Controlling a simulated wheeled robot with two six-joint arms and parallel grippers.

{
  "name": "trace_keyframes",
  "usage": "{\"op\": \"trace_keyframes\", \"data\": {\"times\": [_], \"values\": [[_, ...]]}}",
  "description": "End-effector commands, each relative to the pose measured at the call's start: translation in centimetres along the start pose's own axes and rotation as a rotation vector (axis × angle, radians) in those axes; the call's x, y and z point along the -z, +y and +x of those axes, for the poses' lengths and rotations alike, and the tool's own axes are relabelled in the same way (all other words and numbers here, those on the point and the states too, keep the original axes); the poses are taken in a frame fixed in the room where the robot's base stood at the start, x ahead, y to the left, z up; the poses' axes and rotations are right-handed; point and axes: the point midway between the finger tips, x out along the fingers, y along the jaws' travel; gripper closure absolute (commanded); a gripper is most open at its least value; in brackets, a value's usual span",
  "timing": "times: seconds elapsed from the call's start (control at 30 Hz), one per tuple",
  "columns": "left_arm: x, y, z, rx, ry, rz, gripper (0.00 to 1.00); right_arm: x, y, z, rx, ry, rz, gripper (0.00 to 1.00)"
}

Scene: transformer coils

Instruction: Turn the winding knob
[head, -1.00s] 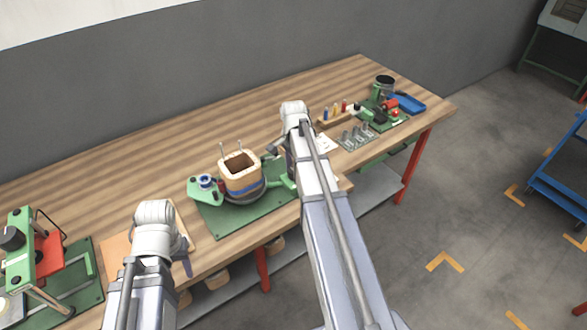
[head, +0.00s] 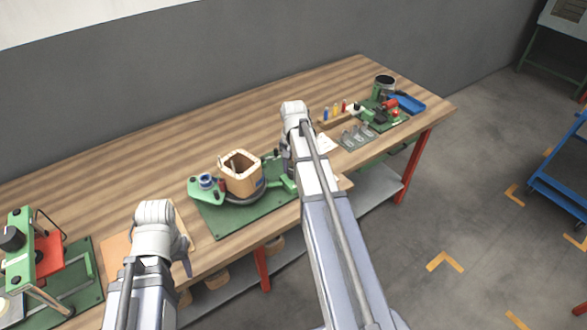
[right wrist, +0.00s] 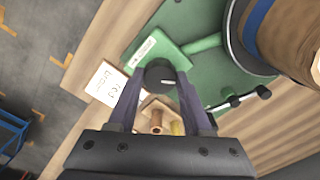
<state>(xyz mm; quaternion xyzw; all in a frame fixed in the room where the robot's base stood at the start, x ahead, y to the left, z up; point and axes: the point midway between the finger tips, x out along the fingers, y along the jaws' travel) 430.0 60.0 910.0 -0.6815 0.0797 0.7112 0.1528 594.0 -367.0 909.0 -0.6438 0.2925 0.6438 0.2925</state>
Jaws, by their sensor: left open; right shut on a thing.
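The winding knob (right wrist: 158,73) is a round black knob on a green housing (right wrist: 166,48) in the right wrist view. My right gripper (right wrist: 160,80) has its two fingers on either side of the knob and is shut on it. In the head view my right arm hides the knob and the right fingers. The coil former (head: 240,174), a square wooden tube, stands upright on the winder's round base. It also shows at the top right of the right wrist view (right wrist: 285,35). My left gripper (head: 187,264) hangs open over the table's front, mostly hidden by its wrist.
The winder stands on a green baseplate (head: 240,222). A green and red device (head: 45,255) is at the left, near a wooden board (head: 118,256). Right of my right arm are a metal rack (head: 357,137), small coloured pegs and a blue tray (head: 408,103). The table's back is clear.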

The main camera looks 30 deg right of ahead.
Motion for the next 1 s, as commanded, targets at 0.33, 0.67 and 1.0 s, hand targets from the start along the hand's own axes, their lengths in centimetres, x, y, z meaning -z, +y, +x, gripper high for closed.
{"op": "trace_keyframes", "data": {"times": [0.33, 0.67, 1.0], "values": [[0.0, 0.0, 0.0, 0.0, 0.0, 0.0, 0.5, -0.01, 0.01, 0.0, 0.0, 0.0, -0.33, 1.0], [0.0, 0.0, 0.0, 0.0, 0.0, 0.0, 0.5, -0.01, 0.01, 0.0, 0.0, 0.0, -0.644, 1.0], [0.0, 0.0, 0.0, 0.0, 0.0, 0.0, 0.5, -0.01, 0.01, 0.0, 0.0, 0.0, -0.966, 1.0]]}}
